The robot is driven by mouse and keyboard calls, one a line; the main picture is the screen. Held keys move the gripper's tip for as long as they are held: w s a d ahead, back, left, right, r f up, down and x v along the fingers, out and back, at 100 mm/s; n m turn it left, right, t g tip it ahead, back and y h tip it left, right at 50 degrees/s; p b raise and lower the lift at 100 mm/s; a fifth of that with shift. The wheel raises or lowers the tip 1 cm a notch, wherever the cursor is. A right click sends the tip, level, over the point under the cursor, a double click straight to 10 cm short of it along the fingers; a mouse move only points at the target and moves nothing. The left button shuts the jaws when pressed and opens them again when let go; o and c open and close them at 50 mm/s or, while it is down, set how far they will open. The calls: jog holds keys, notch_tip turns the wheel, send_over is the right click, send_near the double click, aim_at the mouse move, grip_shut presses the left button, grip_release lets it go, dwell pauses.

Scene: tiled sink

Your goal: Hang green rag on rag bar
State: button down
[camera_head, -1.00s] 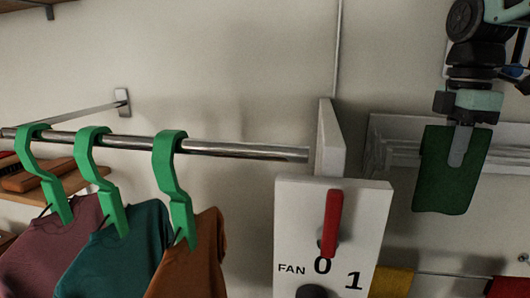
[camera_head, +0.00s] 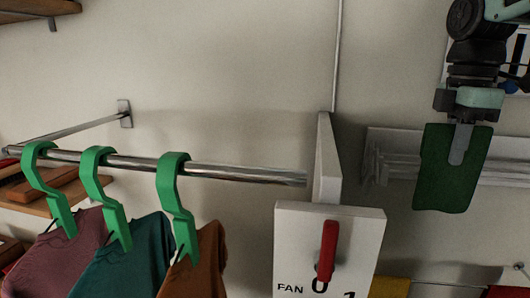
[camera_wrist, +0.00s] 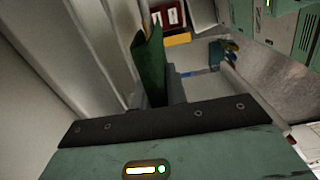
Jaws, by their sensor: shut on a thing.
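My gripper (camera_head: 460,148) is shut on the green rag (camera_head: 447,182) at the upper right of the head view. The rag hangs below the fingers, in the air in front of the wall. It also shows in the wrist view (camera_wrist: 152,65), upright between the fingers. A thin bar (camera_head: 450,286) runs along the bottom right of the head view, below the held rag. A yellow cloth (camera_head: 388,288) and a red cloth (camera_head: 505,292) show at either side of it, mostly cut off by the frame edge. I cannot tell how they hang.
A white fan switch box (camera_head: 345,235) with a red lever (camera_head: 327,250) stands left of the rag. A metal rail (camera_head: 235,173) carries several shirts on green hangers at the left. A pale ledge (camera_head: 510,170) is on the wall behind the rag.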

jog(key=s+a+b, duration=0.1)
jog(key=s+b, duration=0.1)
jog(key=s, duration=0.6)
jog(key=shift+s+a, duration=0.4)
dwell(2.0)
